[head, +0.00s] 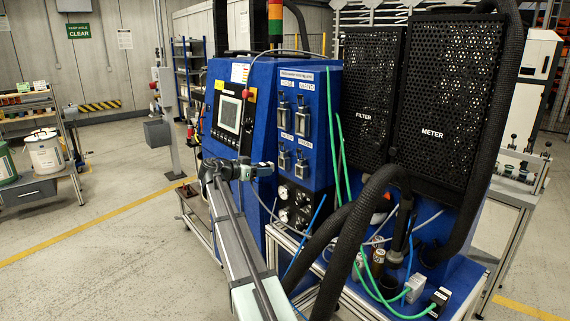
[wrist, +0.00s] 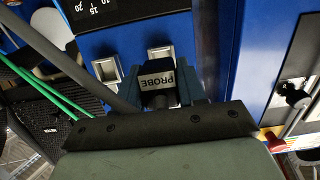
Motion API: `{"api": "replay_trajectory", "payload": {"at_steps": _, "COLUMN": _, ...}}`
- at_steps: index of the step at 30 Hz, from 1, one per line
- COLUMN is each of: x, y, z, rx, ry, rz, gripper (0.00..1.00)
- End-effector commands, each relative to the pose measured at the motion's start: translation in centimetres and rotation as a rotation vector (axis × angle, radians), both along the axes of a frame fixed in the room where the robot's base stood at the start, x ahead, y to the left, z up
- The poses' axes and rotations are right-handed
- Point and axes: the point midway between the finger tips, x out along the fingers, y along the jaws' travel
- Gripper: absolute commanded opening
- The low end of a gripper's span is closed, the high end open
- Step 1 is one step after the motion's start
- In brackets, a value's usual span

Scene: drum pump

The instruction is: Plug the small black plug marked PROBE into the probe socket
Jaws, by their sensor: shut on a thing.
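My gripper (wrist: 162,92) is shut on the small black plug (wrist: 157,79), whose white label reads PROBE in the wrist view. Just beyond the plug, two square metal-framed sockets sit on the blue panel: a left one (wrist: 106,69) and a right one (wrist: 161,53). The plug overlaps the lower part of the right socket; whether it touches it I cannot tell. Which one is the probe socket I cannot read. In the head view my gripper (head: 262,170) is at the left of the blue panel's lower fittings (head: 284,160); the plug is too small to make out.
Green cables (wrist: 38,84) pass at the left. In the head view, the touchscreen (head: 230,114) is left of the panel, gauges (head: 284,194) sit below, and thick black hoses (head: 345,240) stand at the right.

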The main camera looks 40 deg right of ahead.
Motion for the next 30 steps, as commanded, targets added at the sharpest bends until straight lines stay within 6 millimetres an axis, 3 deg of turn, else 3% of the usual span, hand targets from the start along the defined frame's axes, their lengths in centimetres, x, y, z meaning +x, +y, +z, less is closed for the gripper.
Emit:
{"api": "replay_trajectory", "payload": {"at_steps": 14, "x": -0.4, "y": 0.4, "z": 0.0, "rx": 0.000, "ry": 0.000, "rz": 0.000, "gripper": 0.00}}
{"api": "replay_trajectory", "payload": {"at_steps": 19, "x": -2.7, "y": 1.8, "z": 0.0, "rx": -0.001, "ry": 0.000, "rz": 0.000, "gripper": 0.00}}
{"api": "replay_trajectory", "payload": {"at_steps": 27, "x": -8.6, "y": 5.2, "z": 0.0, "rx": -0.001, "ry": 0.000, "rz": 0.000, "gripper": 0.00}}
{"api": "replay_trajectory", "payload": {"at_steps": 30, "x": -9.9, "y": 5.9, "z": 0.0, "rx": -0.001, "ry": 0.000, "rz": 0.000, "gripper": 0.00}}
